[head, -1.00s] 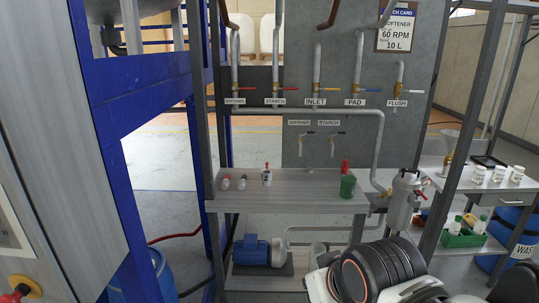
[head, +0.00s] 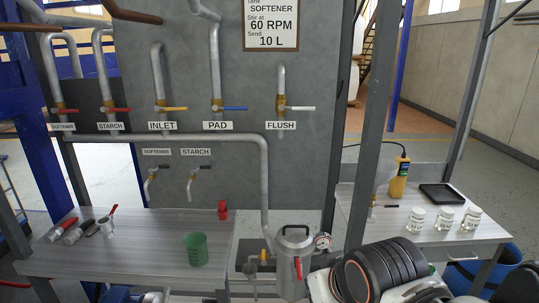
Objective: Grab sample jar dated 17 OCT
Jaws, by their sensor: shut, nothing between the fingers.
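Three sample jars stand upright in a row on the right bench: a left jar (head: 417,220), a middle jar (head: 444,219) and a right jar (head: 471,219). They have pale lids and white labels with dark print too small to read, so I cannot tell which is dated 17 OCT. The jars stand apart from one another near the front part of the bench top. Part of my folded arm shows at the bottom, below and left of the jars. My gripper's fingers do not show.
The right bench (head: 385,232) also holds a black tray (head: 442,193) and a yellow handheld device (head: 399,180). A metal filter pot (head: 292,262) with a gauge stands left of it. A green beaker (head: 197,250) is on the left bench. A grey post (head: 372,130) rises left of the jars.

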